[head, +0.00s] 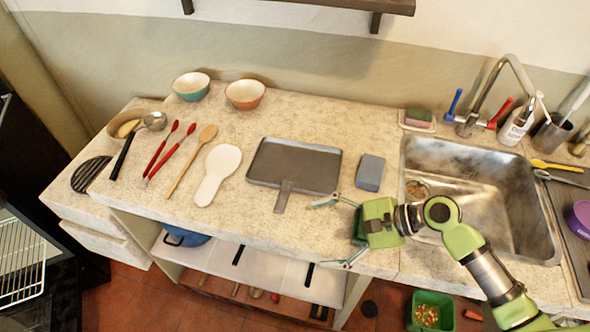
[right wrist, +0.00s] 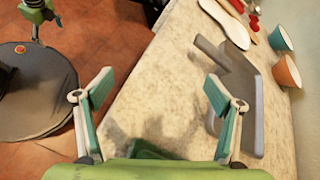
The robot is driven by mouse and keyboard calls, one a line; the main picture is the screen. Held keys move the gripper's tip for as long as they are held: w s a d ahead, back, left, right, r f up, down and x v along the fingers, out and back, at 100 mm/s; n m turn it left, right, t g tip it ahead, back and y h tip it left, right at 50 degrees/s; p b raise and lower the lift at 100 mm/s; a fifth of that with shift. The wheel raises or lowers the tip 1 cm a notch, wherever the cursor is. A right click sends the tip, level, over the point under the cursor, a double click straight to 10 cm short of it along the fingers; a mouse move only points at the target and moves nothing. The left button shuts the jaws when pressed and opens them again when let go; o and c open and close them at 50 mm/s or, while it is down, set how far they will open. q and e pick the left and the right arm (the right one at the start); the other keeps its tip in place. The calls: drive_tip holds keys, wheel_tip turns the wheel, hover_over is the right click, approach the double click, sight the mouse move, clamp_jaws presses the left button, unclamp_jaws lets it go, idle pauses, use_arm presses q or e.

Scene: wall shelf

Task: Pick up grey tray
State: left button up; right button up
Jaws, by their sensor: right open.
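The grey tray (head: 294,165) lies flat on the stone counter, a shallow rectangle with a short handle pointing to the counter's front edge. It also shows in the right wrist view (right wrist: 241,88), to the right and partly hidden behind a finger. My right gripper (head: 327,233) is open and empty at the counter's front edge, to the right of the tray's handle and apart from it. In the right wrist view its two fingers (right wrist: 158,95) are spread wide, with bare counter between them. My left gripper is not in the head view.
A grey-blue block (head: 370,172) lies between the tray and the sink (head: 480,190). A white spoon rest (head: 218,172), a wooden spoon (head: 192,160), red utensils and a ladle lie left of the tray. Two bowls (head: 245,94) stand behind. Counter in front of the tray is clear.

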drive_tip(key=w+d+r+m+t+y, duration=0.1)
drive_tip(key=w+d+r+m+y, duration=0.15)
drive_tip(key=w+r+m, duration=0.35)
drive_tip(key=p, duration=0.2)
approach(283, 195)
drive_tip(key=shift+m+h, duration=0.3)
drive_tip(key=shift+h, duration=0.05)
drive_tip(key=x, duration=0.4)
drive_tip(key=shift+s+a+r, duration=0.2)
drive_tip(key=shift+s+a, duration=0.05)
drive_tip(key=shift+a, duration=0.15)
drive_tip(key=x, duration=0.3)
drive_tip(key=p+x, duration=0.1)
drive_tip(key=x, duration=0.1)
drive_tip(key=shift+w+d+f, duration=0.15)
drive_tip(key=shift+w+f, duration=0.05)
drive_tip(key=shift+w, duration=0.1)
drive_tip(key=shift+w+a+f, duration=0.1)
drive_tip(key=shift+a+f, duration=0.15)
drive_tip(key=shift+a, duration=0.1)
drive_tip(key=shift+d, duration=0.1)
drive_tip(key=c, duration=1.6)
